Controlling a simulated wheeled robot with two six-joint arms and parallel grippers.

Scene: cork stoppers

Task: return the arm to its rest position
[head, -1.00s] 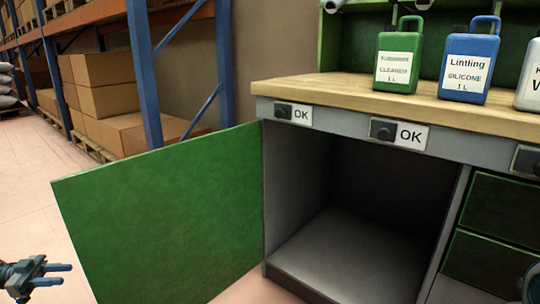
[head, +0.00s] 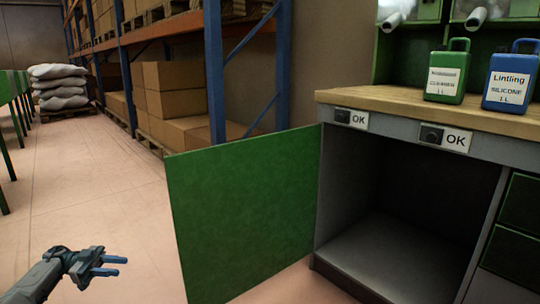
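My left gripper (head: 112,266) is at the lower left of the head view, over the bare floor. Its two blue fingers are apart with nothing between them. It is left of the green cabinet door (head: 245,215) and apart from it. The door stands swung open from the workbench cabinet (head: 400,210), whose inside looks empty. My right gripper is out of the picture.
The wooden worktop (head: 400,100) carries a green canister (head: 446,75) and a blue canister (head: 510,80). A blue-posted rack (head: 214,75) with boxes (head: 175,90) stands behind the door. Stacked sacks (head: 60,88) are at the far left. The floor (head: 90,190) at left is clear.

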